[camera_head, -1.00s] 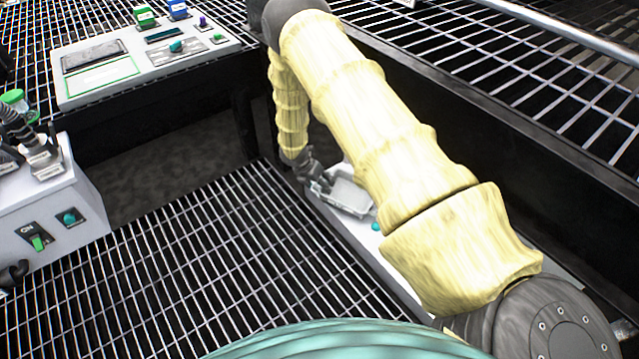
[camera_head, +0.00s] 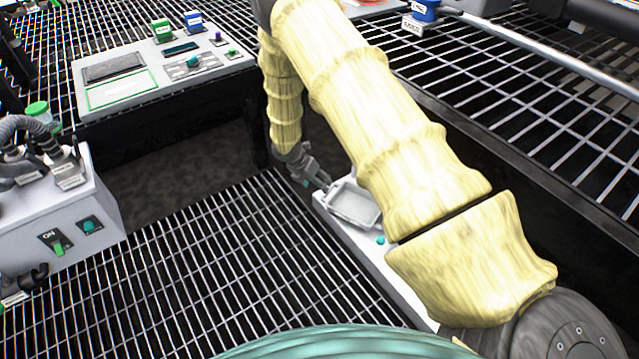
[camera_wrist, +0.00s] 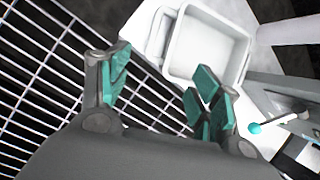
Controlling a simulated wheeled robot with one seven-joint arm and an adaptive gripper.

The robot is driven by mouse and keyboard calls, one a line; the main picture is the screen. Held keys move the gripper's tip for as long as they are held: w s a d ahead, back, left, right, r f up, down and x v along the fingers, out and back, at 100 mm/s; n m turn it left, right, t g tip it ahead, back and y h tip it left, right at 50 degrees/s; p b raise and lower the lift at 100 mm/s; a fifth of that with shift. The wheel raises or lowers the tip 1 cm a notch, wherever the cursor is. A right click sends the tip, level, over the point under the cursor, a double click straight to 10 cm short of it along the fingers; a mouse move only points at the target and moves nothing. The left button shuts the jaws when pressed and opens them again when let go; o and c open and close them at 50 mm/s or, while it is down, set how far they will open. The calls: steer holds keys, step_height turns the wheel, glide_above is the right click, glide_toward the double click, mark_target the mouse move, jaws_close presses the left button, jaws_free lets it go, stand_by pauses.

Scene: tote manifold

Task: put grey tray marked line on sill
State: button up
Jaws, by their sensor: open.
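A grey tray (camera_head: 354,207) with a raised rim and a handle-like end lies on a long pale ledge (camera_head: 375,262), partly behind my arm in the head view. In the wrist view the tray (camera_wrist: 207,46) is at the top middle, empty, just beyond my fingertips. My gripper (camera_head: 319,181) is at the tray's upper-left end in the head view. In the wrist view my gripper (camera_wrist: 160,82) is open, its teal-padded fingers apart with nothing between them. No marking on the tray is readable. I cannot tell which surface is the sill.
A teal knob (camera_wrist: 255,128) stands on the ledge beside the tray. A control panel (camera_head: 150,88) with a green-outlined area is at upper left. A grey switch box (camera_head: 75,225) with hoses is at left. Wire grating (camera_head: 215,270) lies between, and more is at right.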

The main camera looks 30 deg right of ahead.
steer(key=s+a+f+m+y, duration=0.25)
steer(key=s+a+m, duration=0.2)
steer(key=s, duration=0.35)
steer(key=s+a+f+m+g+y, duration=0.1)
steer(key=s+a+f+m, duration=0.3)
steer(key=s, duration=0.5)
steer(key=s+a+f+m+y, duration=0.25)
steer(key=s+a, duration=0.25)
steer(key=s, duration=0.3)
steer(key=s+a+r+m, duration=0.1)
steer(key=s+m, duration=0.5)
steer(key=s, duration=0.3)
steer(key=s+a+r+m+h, duration=0.1)
steer(key=s+r+m, duration=0.1)
steer(key=s+m, duration=0.5)
steer(key=s, duration=0.3)
steer(key=shift+a+r+m+t, duration=0.2)
steer(key=shift+a+m+t, duration=0.1)
steer(key=shift+t, duration=0.1)
